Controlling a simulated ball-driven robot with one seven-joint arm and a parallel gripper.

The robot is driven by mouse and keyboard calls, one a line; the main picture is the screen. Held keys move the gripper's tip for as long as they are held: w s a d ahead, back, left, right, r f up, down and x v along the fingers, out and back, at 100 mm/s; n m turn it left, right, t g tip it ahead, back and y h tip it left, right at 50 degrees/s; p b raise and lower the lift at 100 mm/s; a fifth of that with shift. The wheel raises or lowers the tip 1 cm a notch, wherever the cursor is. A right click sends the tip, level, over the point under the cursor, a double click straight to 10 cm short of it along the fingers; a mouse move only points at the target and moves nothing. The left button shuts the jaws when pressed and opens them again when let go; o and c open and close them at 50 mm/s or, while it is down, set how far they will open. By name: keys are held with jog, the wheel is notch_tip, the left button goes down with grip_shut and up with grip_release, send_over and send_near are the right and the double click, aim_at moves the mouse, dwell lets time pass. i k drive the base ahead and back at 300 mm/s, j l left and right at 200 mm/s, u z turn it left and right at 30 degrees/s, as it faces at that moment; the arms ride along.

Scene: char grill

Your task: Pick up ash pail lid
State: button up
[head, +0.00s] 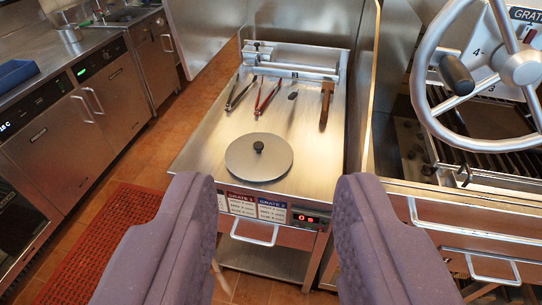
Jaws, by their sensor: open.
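The ash pail lid (243,163) appears to be the round grey metal disc with a small black knob (258,147) at its centre. It lies flat near the front of the steel side table (205,140). My gripper (275,190) shows as two purple padded fingers at the bottom of the head view, wide apart and empty. The lid shows beyond the gap between the fingertips, clear of both. No ash pail can be made out.
Tongs (268,95) and a wooden-handled tool (326,105) lie behind the lid. A steel panel (398,70) stands along the table's right side, with a grill and large handwheel (520,68) beyond. Counters (65,120) line the left; a red mat (120,235) lies on the floor.

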aim_at(255, 157)
jog(key=i+j+z, duration=0.1)
jog(key=z, duration=0.25)
jog(key=i+j+z, duration=0.1)
jog(key=z, duration=0.25)
jog(key=i+j+z, duration=0.15)
jog(key=z, duration=0.2)
jog(key=i+j, duration=0.15)
jog(key=j, duration=0.2)
jog(key=i+j+z, duration=0.15)
jog(key=j, duration=0.2)
jog(key=i+j, duration=0.2)
jog(key=j, duration=0.15)
jog(key=i+j+z, duration=0.15)
jog(key=j, duration=0.2)
jog(key=i+j, duration=0.1)
jog(key=j, duration=0.25)
jog(key=i+j+z, duration=0.15)
jog(key=j, duration=0.2)
jog(key=i+j, duration=0.1)
jog(key=j, duration=0.3)
jog(key=z, duration=0.05)
